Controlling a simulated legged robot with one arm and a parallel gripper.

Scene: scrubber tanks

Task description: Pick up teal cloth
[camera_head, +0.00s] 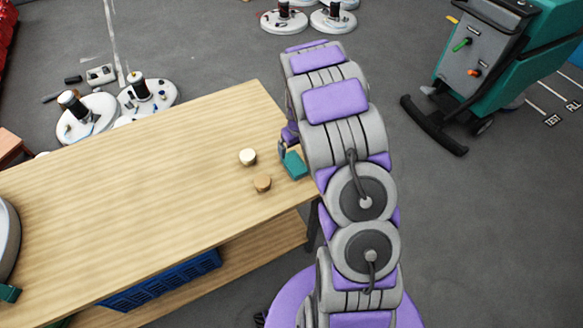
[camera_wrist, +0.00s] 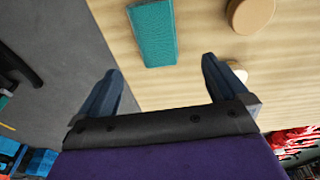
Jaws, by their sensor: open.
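The teal cloth (camera_head: 295,165) lies on the wooden table (camera_head: 150,165) near its right edge, partly hidden by my arm in the head view. In the wrist view the teal cloth (camera_wrist: 153,33) is a flat textured rectangle at the top. My gripper (camera_wrist: 163,85) is open and empty, its two dark blue fingers spread apart. The cloth lies beyond the fingertips, roughly between their lines and a little left of centre. In the head view my gripper (camera_head: 284,145) is mostly hidden by my arm, close to the cloth.
A cream round piece (camera_head: 248,157) and a tan round piece (camera_head: 262,183) sit left of the cloth. A blue crate (camera_head: 160,280) is on the lower shelf. A teal scrubber machine (camera_head: 500,60) stands on the floor at upper right. The table's left half is mostly clear.

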